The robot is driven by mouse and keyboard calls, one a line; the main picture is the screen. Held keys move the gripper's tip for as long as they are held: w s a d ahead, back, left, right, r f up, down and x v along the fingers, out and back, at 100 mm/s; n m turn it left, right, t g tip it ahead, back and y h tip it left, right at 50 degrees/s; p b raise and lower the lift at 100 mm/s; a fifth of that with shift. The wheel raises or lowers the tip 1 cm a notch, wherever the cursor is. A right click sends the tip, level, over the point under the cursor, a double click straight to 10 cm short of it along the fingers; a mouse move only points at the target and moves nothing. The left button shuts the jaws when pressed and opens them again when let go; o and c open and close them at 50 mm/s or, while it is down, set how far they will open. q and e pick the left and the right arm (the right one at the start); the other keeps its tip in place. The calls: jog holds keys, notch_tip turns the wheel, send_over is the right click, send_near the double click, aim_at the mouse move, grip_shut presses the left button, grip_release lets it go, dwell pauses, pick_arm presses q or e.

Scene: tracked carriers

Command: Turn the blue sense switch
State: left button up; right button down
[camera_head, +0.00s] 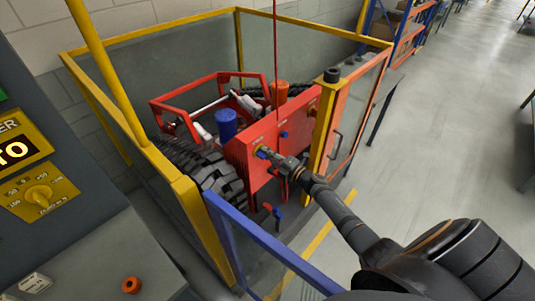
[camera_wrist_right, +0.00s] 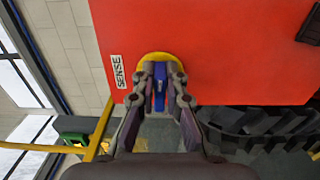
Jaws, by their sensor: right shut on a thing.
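The blue sense switch (camera_wrist_right: 160,76) sits on a yellow disc (camera_wrist_right: 151,58) beside a white label reading SENSE (camera_wrist_right: 118,72), on the face of the red carrier (camera_wrist_right: 230,50). My right gripper (camera_wrist_right: 160,98) is shut on the switch, one finger on each side of its blue handle. In the head view my right arm reaches in from the lower right, and the right gripper (camera_head: 272,156) meets the front of the red carrier (camera_head: 240,151). The fingers partly hide the switch there. My left gripper is out of view.
Yellow-framed clear panels surround the carrier, with a blue rail (camera_head: 262,243) low in front. Another blue switch (camera_head: 284,134) is on the carrier's face. A console with a yellow knob (camera_head: 38,197) and an orange button (camera_head: 131,285) stands at left. The floor at right is open.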

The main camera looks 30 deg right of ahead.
jog(key=c, duration=1.4)
grip_release()
jog(key=shift+s, duration=0.1)
jog(key=v, duration=1.1)
jog(key=shift+s+d, duration=0.2)
jog(key=shift+s, duration=0.15)
